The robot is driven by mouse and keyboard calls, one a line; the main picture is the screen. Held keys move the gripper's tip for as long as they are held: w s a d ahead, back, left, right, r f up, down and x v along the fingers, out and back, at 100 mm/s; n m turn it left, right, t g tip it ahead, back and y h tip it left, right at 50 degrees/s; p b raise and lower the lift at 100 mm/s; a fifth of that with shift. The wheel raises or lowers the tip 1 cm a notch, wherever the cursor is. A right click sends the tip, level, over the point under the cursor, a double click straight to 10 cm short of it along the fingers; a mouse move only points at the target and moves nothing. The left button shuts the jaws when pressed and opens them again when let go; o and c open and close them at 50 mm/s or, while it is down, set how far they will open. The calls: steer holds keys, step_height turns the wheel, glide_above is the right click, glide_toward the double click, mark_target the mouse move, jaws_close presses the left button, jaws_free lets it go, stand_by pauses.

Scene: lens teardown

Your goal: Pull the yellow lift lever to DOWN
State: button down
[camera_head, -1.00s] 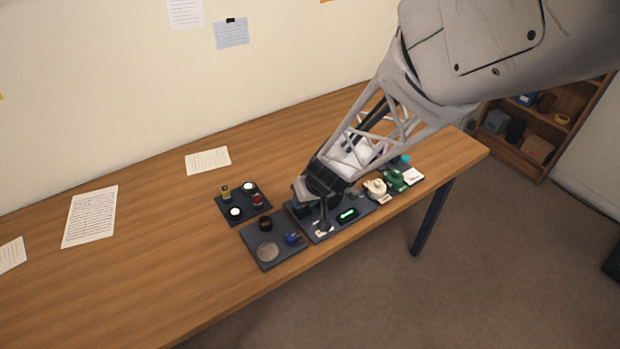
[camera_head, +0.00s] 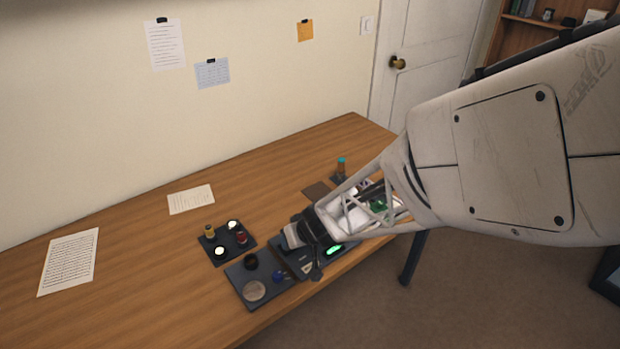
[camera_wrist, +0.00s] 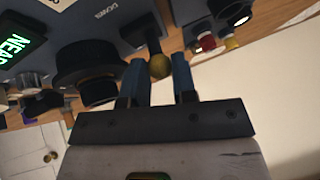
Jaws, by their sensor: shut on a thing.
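The yellow lift lever shows in the wrist view as a yellow ball knob (camera_wrist: 160,67) on a dark stem. My gripper (camera_wrist: 157,74) has its two blue fingers on either side of the knob and is shut on it. The printed word DOWN (camera_wrist: 105,13) is on the dark panel (camera_wrist: 125,30) near the lever's stem. In the head view my gripper (camera_head: 313,270) is low over the dark station on the table. The lever itself is hidden there by my gripper.
A green lit display (camera_wrist: 20,55) reading NEAR and a large black round part (camera_wrist: 85,65) are beside the lever. In the head view, a dark tray (camera_head: 236,272) with a round disc and a tray with small jars (camera_head: 212,247) stand left. The table's left part is mostly clear.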

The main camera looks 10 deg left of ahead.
steer(key=shift+d, duration=0.1)
stand_by(0.5)
steer(key=c, duration=0.9)
jaws_free()
steer(key=shift+v, duration=3.9)
steer(key=s+d+r+m+h, duration=0.2)
steer(key=s+d+r, duration=0.4)
steer(key=d, duration=0.2)
steer(key=s+d+r+m+h, duration=0.2)
steer(key=s+d+r, duration=0.4)
steer(key=d, duration=0.3)
steer(key=s+d+r+m+h, duration=0.2)
steer(key=s+d+r, duration=0.4)
steer(key=d, duration=0.3)
steer(key=shift+d+r+m+g+h, duration=0.2)
steer(key=shift+r+m+g+h, duration=0.15)
steer(key=shift+m, duration=0.35)
